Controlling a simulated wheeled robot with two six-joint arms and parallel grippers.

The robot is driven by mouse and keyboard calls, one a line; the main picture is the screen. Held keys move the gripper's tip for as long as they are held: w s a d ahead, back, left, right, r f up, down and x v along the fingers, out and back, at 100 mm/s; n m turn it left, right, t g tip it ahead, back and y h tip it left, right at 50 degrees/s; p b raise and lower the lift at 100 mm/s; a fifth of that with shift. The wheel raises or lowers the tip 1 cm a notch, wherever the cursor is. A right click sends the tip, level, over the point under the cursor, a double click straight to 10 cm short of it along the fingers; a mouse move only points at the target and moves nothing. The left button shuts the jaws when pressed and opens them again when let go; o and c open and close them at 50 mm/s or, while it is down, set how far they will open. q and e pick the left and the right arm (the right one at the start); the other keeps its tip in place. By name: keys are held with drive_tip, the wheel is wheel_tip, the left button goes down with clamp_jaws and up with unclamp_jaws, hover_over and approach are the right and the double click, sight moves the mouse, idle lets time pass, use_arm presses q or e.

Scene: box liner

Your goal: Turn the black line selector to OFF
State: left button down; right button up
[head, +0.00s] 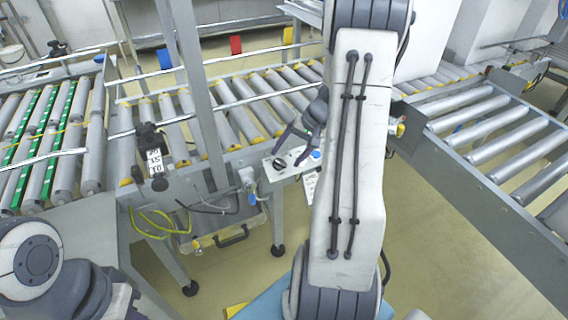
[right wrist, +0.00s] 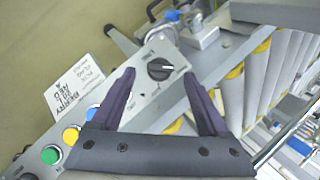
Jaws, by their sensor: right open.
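The black line selector (right wrist: 159,69) is a round knob on a light grey control panel (right wrist: 145,110) in the right wrist view. A pale mark on it points to the right of that picture; the lettering around it is too small to read surely. It also shows in the head view as a dark knob (head: 279,163) on the panel at the conveyor's edge. My right gripper (right wrist: 160,76) is open and empty, with its fingertips on either side of the selector in the picture. Whether they touch it I cannot tell. In the head view the right gripper (head: 293,148) is above the panel. My left gripper is out of view.
Blue (right wrist: 92,113), yellow (right wrist: 70,134) and green (right wrist: 50,155) buttons line the same panel. A printed white card (right wrist: 80,88) is beside it. Roller conveyors (head: 250,105) lie behind, with an upright grey post (head: 195,90) left of the panel.

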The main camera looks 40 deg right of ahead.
sight(283, 162)
drive_tip(key=shift+b+x, duration=0.3)
drive_tip(key=shift+x, duration=1.25)
clamp_jaws()
drive_tip(key=m+t+b, duration=0.1)
drive_tip(key=m, duration=0.1)
drive_tip(key=m+t+y+b, duration=0.1)
drive_tip(key=m+b, duration=0.1)
drive_tip(key=shift+s+d+f, duration=0.1)
drive_tip(key=shift+s+f, duration=0.05)
drive_tip(key=shift+f, duration=0.1)
drive_tip(key=m+t+b, duration=0.2)
drive_tip(key=m, duration=0.1)
drive_tip(key=shift+s+m, duration=0.15)
drive_tip(key=shift+m, duration=0.25)
drive_tip(key=shift+b, duration=0.3)
